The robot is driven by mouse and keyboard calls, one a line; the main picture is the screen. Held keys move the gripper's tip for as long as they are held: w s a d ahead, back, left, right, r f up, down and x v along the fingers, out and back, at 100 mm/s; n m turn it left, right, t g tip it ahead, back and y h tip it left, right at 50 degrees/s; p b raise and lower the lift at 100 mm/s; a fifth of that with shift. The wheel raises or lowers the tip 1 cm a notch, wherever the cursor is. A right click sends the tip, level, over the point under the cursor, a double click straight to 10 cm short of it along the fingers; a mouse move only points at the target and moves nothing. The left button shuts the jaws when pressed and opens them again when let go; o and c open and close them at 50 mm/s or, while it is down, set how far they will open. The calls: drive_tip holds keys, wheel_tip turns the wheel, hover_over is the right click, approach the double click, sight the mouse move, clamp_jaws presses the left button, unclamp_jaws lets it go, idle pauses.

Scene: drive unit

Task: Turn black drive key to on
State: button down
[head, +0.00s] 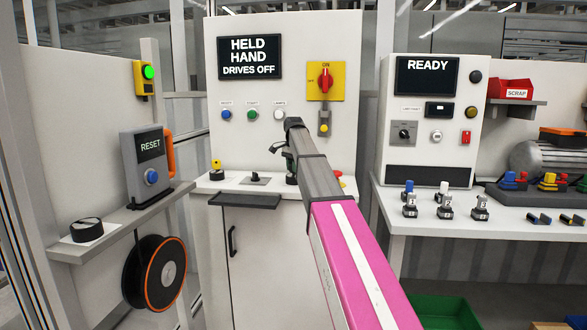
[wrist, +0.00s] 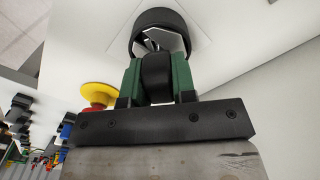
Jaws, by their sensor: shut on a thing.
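My gripper (head: 291,168) is at the sloping desk of the white cabinet, below the upright panel. In the wrist view its two green fingers (wrist: 156,75) are shut on the black drive key (wrist: 156,80), one on each side. The key's far end points at a black round collar (wrist: 143,20) on the white desk surface. Whether it is fully seated, and any on or off marks, cannot be made out. In the head view my arm and gripper hide the key. The display (head: 251,58) reads HELD HAND DRIVES OFF.
A red and yellow mushroom button stands beside my gripper; it shows in the wrist view (wrist: 97,97) and head view (head: 341,183). A small black lever plate (head: 254,181) and a yellow-topped knob (head: 216,168) lie left. A red rotary switch (head: 325,80) is above.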

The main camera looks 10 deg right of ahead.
drive_tip(key=shift+m, duration=1.1)
drive_tip(key=m, duration=0.4)
drive_tip(key=shift+m, duration=0.3)
drive_tip(key=c, duration=0.8)
unclamp_jaws()
drive_tip(key=shift+c, duration=0.2)
